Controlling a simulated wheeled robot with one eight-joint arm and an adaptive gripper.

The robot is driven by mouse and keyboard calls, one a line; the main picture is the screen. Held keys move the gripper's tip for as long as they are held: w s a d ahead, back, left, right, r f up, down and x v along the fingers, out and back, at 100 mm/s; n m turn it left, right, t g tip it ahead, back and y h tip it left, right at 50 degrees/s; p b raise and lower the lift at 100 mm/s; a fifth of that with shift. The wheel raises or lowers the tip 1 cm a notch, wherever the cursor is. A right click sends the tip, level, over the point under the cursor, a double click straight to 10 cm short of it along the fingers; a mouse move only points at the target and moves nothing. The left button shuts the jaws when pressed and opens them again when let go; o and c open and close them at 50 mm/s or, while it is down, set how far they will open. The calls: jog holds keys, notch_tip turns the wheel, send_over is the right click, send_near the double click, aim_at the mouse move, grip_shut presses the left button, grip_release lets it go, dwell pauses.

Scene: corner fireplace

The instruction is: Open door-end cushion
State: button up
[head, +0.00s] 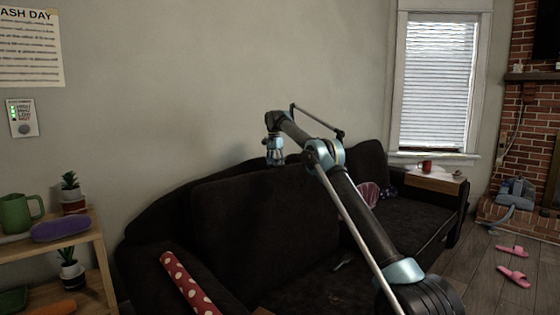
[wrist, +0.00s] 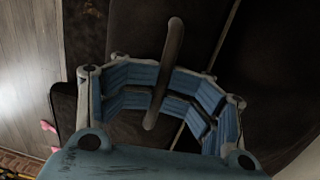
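A dark sofa (head: 265,220) stands along the wall in the head view. It has a long back cushion and seat cushions (head: 410,222). No door shows, so I cannot tell which end is the door end. My gripper (head: 276,160) hangs pointing down, apparently in front of the sofa back. The wrist view shows its blue ribbed finger pads (wrist: 165,90) from above, over dark upholstery (wrist: 135,35) with a pale seam. A brown rounded bar (wrist: 172,50) crosses between the pads. I cannot tell whether it is gripped or what it belongs to.
A polka-dot roll (head: 188,283) leans at the sofa's near left end. A grey item (head: 343,262) lies on the seat, and a wooden arm tray (head: 434,180) holds a red mug (head: 425,166). Pink slippers (head: 513,275) lie on the open floor. Shelves (head: 50,236) stand at left.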

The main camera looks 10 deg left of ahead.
jog(key=shift+w+f, duration=0.45)
jog(key=shift+w, duration=0.05)
jog(key=shift+s+d+r, duration=0.2)
jog(key=shift+s+r, duration=0.25)
jog(key=shift+r, duration=0.25)
jog(key=shift+s+r, duration=0.25)
jog(key=shift+r, duration=0.1)
